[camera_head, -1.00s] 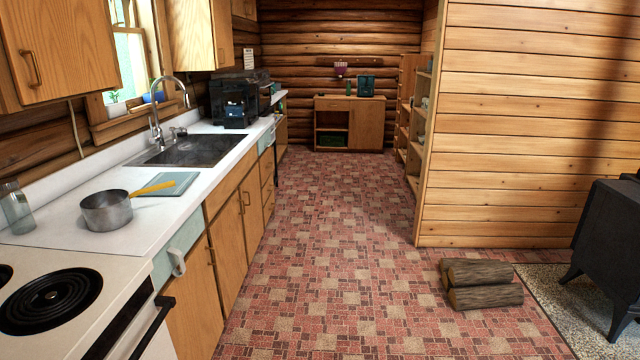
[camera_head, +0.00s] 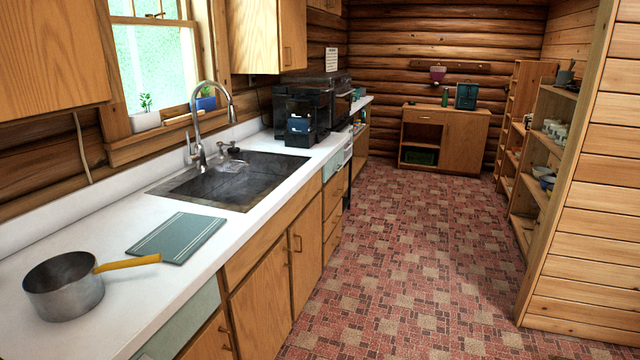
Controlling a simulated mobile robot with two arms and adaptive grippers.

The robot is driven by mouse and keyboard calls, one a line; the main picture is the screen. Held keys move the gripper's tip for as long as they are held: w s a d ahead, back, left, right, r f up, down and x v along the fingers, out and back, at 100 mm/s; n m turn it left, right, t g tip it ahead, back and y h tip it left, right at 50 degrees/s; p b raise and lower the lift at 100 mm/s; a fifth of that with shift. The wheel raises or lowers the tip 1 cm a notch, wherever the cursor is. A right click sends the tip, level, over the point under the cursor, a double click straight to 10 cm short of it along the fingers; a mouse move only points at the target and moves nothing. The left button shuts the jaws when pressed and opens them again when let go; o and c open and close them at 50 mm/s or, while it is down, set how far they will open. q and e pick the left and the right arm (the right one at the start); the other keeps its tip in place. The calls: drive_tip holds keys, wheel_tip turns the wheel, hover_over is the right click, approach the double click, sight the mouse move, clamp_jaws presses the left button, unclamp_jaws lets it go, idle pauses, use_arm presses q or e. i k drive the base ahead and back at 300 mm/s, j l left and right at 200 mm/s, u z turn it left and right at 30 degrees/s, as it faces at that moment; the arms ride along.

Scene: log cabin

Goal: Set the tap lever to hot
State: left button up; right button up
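The chrome tap (camera_head: 206,121) stands at the back left edge of the sink, with a tall curved spout arching over the basin. A small lever or fitting (camera_head: 231,149) shows beside its base, on the right; its exact setting is too small to tell. The dark sink (camera_head: 222,196) is set into the white counter along the left wall. Neither of my grippers is in view.
A metal saucepan (camera_head: 64,287) with a yellow handle and a teal board (camera_head: 178,238) lie on the white counter (camera_head: 110,217) before the sink. A black machine (camera_head: 306,112) stands beyond it. The tiled floor (camera_head: 400,260) right of the cabinets is clear.

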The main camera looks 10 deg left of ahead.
sight(191, 159)
drive_tip(key=i+j+u, duration=0.1)
drive_tip(key=i+u, duration=0.65)
drive_tip(key=i+l+u, duration=0.2)
drive_tip(key=i+u, duration=0.2)
drive_tip(key=l+u, duration=0.15)
drive_tip(key=u, duration=0.25)
drive_tip(key=i+l+u, duration=0.1)
drive_tip(key=u, duration=0.3)
drive_tip(key=i+l+u, duration=0.2)
drive_tip(key=l+u, duration=0.15)
drive_tip(key=l, duration=0.9)
drive_tip(key=l+u, duration=0.3)
drive_tip(key=l, duration=0.9)
